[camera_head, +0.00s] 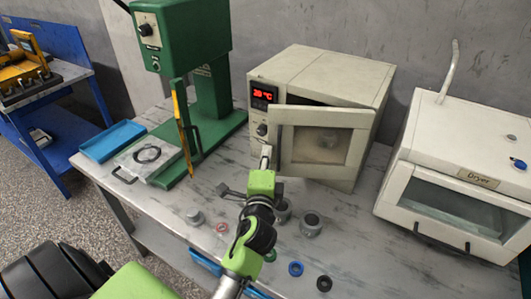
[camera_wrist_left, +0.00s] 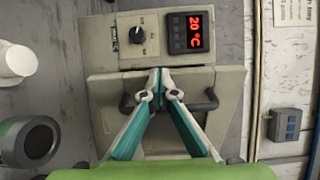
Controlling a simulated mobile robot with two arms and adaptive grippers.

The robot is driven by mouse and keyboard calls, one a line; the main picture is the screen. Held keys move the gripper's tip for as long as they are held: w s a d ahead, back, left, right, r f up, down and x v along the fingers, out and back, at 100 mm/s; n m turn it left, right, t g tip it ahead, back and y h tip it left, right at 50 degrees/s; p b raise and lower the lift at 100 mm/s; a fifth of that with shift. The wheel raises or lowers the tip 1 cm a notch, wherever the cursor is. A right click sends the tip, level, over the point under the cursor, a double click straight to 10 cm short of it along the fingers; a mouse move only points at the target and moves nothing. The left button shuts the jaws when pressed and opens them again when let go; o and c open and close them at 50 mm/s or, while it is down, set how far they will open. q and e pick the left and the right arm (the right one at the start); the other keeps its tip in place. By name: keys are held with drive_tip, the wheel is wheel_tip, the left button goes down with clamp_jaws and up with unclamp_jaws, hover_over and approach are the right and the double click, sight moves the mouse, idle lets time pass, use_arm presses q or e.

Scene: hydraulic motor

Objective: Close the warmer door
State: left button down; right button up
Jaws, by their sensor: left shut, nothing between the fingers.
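The warmer (camera_head: 345,75) is a beige box with a red 20 °C display, which also shows in the wrist view (camera_wrist_left: 187,32). Its windowed door (camera_head: 355,150) stands partly open, with a dark gap along its top edge. In the wrist view the door (camera_wrist_left: 232,85) and its dark handle (camera_wrist_left: 211,100) are partly hidden behind the fingers. My left gripper (camera_head: 265,155) is shut and empty, its tips close to the door's left edge in the head view. In the wrist view the tips (camera_wrist_left: 157,75) meet at the door's top edge; contact cannot be told. My right gripper is not in view.
A green press (camera_head: 210,85) stands left of the warmer and a white dryer (camera_head: 450,155) stands right. Grey cylindrical parts (camera_head: 312,222) and coloured rings (camera_head: 296,268) lie on the table in front. A blue tray (camera_head: 112,140) is at the table's left.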

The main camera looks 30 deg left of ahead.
use_arm(q)
drive_tip(key=w+a+m+t+h+p, duration=0.1)
drive_tip(key=w+a+m+h+p, duration=0.3)
drive_tip(key=w, duration=0.7)
drive_tip(key=shift+w+a+r+t+h, duration=0.2)
drive_tip(key=shift+a+r+t+h, duration=0.2)
drive_tip(key=shift+h, duration=0.6)
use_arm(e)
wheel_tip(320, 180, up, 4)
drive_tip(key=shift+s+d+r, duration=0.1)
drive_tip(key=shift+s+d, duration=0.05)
use_arm(q)
drive_tip(key=shift+a, duration=0.1)
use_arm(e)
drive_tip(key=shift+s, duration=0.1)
